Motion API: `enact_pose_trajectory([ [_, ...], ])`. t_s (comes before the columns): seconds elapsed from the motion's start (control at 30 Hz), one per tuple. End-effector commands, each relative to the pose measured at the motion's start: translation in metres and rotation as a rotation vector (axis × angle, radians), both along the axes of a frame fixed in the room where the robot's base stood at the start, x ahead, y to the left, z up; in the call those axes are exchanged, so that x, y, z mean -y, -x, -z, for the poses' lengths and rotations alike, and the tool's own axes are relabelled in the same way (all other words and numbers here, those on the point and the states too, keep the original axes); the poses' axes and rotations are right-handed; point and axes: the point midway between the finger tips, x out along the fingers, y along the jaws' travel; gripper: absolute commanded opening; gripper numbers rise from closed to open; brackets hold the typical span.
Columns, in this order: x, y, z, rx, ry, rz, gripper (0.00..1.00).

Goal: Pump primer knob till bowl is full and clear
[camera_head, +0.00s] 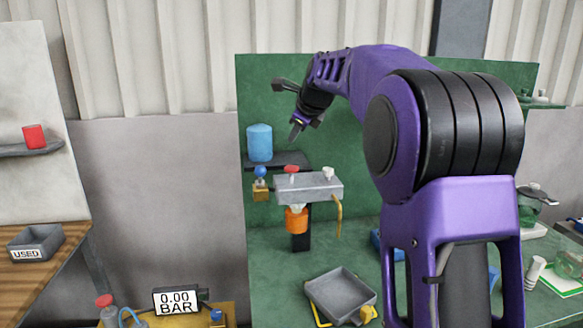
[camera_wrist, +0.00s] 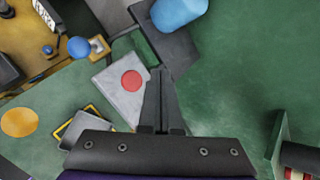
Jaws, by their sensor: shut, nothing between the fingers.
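A grey filter head block (camera_head: 318,188) is mounted on a post, with a red knob (camera_head: 291,169) and a smaller white knob (camera_head: 328,173) on top. I cannot tell by sight which is the primer knob. An orange bowl (camera_head: 296,221) hangs under the block; its fill and clarity cannot be made out. My gripper (camera_head: 295,133) is shut and empty, above the block and apart from it. In the wrist view my gripper (camera_wrist: 158,74) points down just right of the red knob (camera_wrist: 131,80) on the block (camera_wrist: 118,98). The white knob is not seen there.
A blue canister (camera_head: 260,142) stands on a dark shelf behind the block. A blue-topped brass valve (camera_head: 260,180) sits left of it. A grey tray (camera_head: 341,292) lies below. A display (camera_head: 175,301) reads 0.00 BAR.

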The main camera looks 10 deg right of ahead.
Motion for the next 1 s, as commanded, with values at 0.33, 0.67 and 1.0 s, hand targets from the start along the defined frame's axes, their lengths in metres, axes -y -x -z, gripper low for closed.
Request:
enact_pose_trajectory([
  [0.33,-0.001,0.000,0.045,0.000,-0.001,-0.001,0.00],
  [0.67,0.000,0.000,0.051,0.001,0.000,-0.001,0.00],
  [1.0,0.000,0.000,0.051,0.000,0.000,0.000,0.00],
])
